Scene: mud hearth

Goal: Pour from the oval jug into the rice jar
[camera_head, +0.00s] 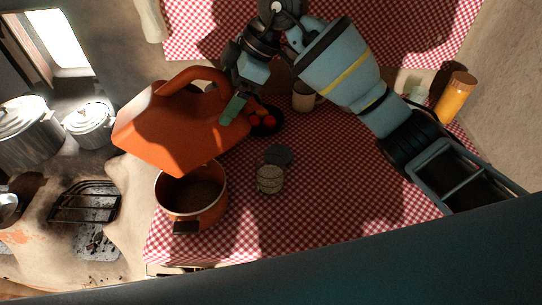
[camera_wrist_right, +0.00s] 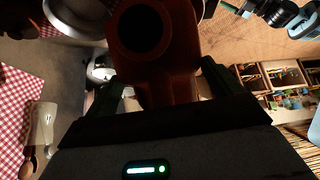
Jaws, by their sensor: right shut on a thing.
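The orange oval jug (camera_head: 180,125) is tilted in the head view, its handle at the top. My right gripper (camera_head: 238,105) is shut on it at its right side. In the right wrist view the jug (camera_wrist_right: 165,60) fills the space between the dark fingers, with a round dark opening. The jug's lower end is above and partly in front of an orange pot (camera_head: 217,200). A small clear jar of pale grains (camera_head: 270,182), which looks like the rice jar, stands right of the pot. No stream shows. Part of my left gripper (camera_wrist_right: 240,9) shows at the wrist view's top edge; its opening is unclear.
A dark round lid (camera_head: 279,154) lies behind the jar. A dark bowl of red items (camera_head: 265,121), a mug (camera_head: 304,97) and an orange-yellow jar (camera_head: 455,97) are on the checkered cloth (camera_head: 340,190). The cloth is clear right of the jar. Lidded pots (camera_head: 88,122) stand left.

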